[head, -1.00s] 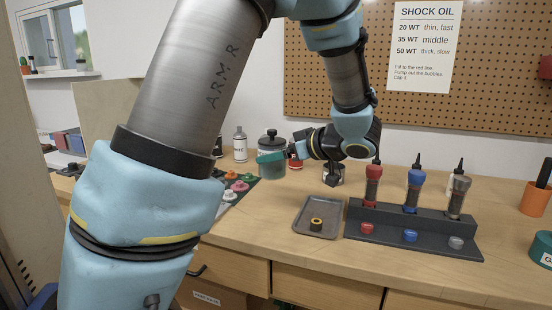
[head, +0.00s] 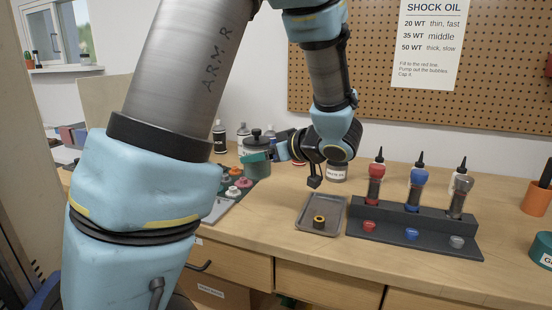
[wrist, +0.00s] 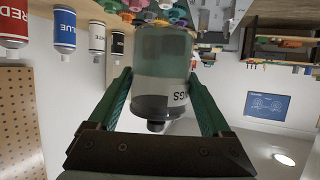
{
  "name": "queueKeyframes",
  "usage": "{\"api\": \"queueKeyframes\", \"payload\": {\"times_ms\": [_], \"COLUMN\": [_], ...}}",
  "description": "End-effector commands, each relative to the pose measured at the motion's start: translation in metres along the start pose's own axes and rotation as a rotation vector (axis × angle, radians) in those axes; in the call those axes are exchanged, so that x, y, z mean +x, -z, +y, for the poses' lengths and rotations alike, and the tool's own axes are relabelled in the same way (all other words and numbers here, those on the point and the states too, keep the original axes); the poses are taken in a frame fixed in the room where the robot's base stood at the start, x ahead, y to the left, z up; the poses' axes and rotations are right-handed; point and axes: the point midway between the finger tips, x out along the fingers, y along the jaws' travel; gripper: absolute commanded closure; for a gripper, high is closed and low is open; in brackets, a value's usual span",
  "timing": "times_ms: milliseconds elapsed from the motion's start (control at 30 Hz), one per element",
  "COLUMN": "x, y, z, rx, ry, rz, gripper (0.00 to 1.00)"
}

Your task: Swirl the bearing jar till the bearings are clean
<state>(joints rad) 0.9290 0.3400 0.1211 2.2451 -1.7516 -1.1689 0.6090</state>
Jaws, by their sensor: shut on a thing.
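The bearing jar (head: 257,167) is a clear jar with teal-tinted liquid and a dark knobbed lid, near the back of the bench. It also shows in the wrist view (wrist: 165,70), where the picture is upside down and part of its label reads "GS". My gripper (wrist: 160,78) is shut on the jar, with one green finger on each side. In the head view my gripper (head: 257,156) partly covers the jar's side. The jar looks about upright; I cannot tell whether its base touches the bench. I cannot make out the bearings or how clean they are.
A grey tray (head: 332,207) with a yellow-and-black ring (head: 319,221) lies in front. A mat with coloured parts (head: 234,191) lies front-left of the jar. Several bottles (head: 219,136) stand behind; a white container (head: 337,172) is near my wrist.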

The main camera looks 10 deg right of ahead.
Motion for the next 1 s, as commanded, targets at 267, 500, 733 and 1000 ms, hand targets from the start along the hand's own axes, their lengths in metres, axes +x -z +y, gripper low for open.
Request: {"api": "queueKeyframes", "payload": {"times_ms": [267, 500, 733, 1000], "x": [-0.006, -0.021, -0.04, -0.034], "y": [-0.001, -0.005, -0.014, -0.011], "z": [-0.013, -0.007, 0.002, 0.019], "rx": [0.0, 0.002, 0.001, 0.0], "ry": [-0.002, -0.003, -0.002, 0.001], "rz": [0.001, 0.001, 0.001, 0.001], "gripper": [0.89, 0.89, 0.89, 0.89]}}
